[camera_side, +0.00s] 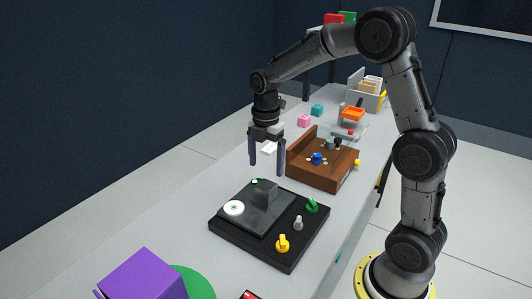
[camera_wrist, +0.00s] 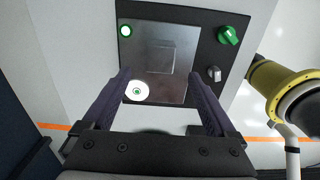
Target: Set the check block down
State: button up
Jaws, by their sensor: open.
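The check block looks to be the dark grey block (camera_side: 266,194) on the grey plate (camera_side: 243,218) of a black panel (camera_side: 268,258). In the wrist view the grey block (camera_wrist: 163,56) shows faintly against the similar grey plate. It appears upright and rests on the plate. My gripper (camera_side: 267,170) is open and empty, its fingers pointing down above the block and apart from it. In the wrist view my gripper's fingers (camera_wrist: 160,78) stand wide on either side of the plate, with nothing between them.
The panel carries a white disc (camera_side: 234,208), a small green light (camera_side: 254,181), and green (camera_side: 312,206), grey (camera_side: 298,223) and yellow (camera_side: 283,243) knobs. A brown wooden tray (camera_side: 335,178) stands behind. A purple box (camera_side: 145,276) is in front. Pink (camera_side: 304,120) and teal (camera_side: 317,110) blocks lie farther back.

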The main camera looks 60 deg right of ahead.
jog(key=s+a+r+m+t, duration=0.2)
jog(key=s+a+r+m, duration=0.3)
jog(key=r, duration=0.4)
jog(key=s+a+m+t, duration=0.1)
jog(key=s+m, duration=0.5)
jog(key=s, duration=0.2)
jog(key=s+a+m+t, duration=0.2)
jog(key=s+m, duration=0.5)
jog(key=s, duration=0.2)
jog(key=shift+s+a+t, duration=0.25)
jog(key=shift+s+t, duration=0.05)
